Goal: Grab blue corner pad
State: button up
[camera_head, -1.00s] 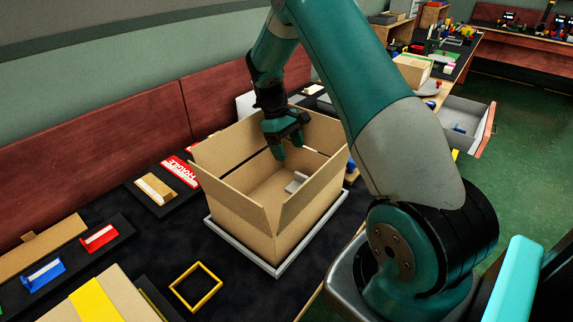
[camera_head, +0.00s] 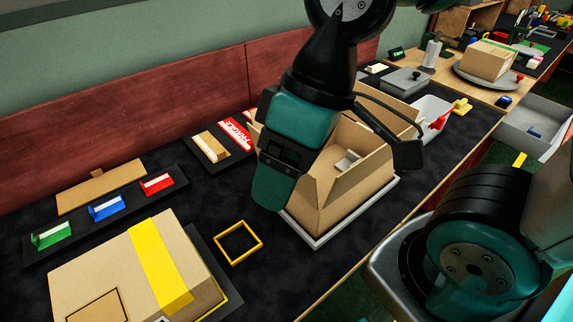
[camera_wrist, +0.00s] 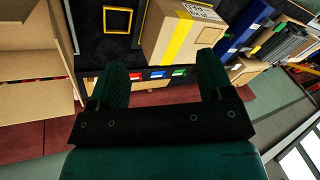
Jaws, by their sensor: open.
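The blue corner pad (camera_head: 107,208) sits on a dark tray between the green corner pad (camera_head: 51,236) and the red corner pad (camera_head: 157,184). In the wrist view, the blue pad (camera_wrist: 157,74) shows between the fingers, some distance beyond them. My gripper (camera_wrist: 165,75) is open and empty. In the head view, its teal and black body (camera_head: 285,160) hangs in front of the open box, right of the pads and well apart from them.
An open cardboard box (camera_head: 340,195) stands on a grey frame at the right. A closed box with yellow tape (camera_head: 125,270) lies in front of the pads. A yellow square frame (camera_head: 238,243) lies on the dark table. A red backboard (camera_head: 120,120) runs behind.

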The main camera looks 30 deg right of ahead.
aim_at(529, 131)
jog(key=z, duration=1.95)
jog(key=k, duration=1.15)
jog(key=z, duration=0.55)
jog(key=i, duration=1)
jog(key=z, duration=0.85)
jog(key=i, duration=1.5)
jog(key=u, duration=0.45)
jog(key=i, duration=0.95)
jog(key=u, duration=0.8)
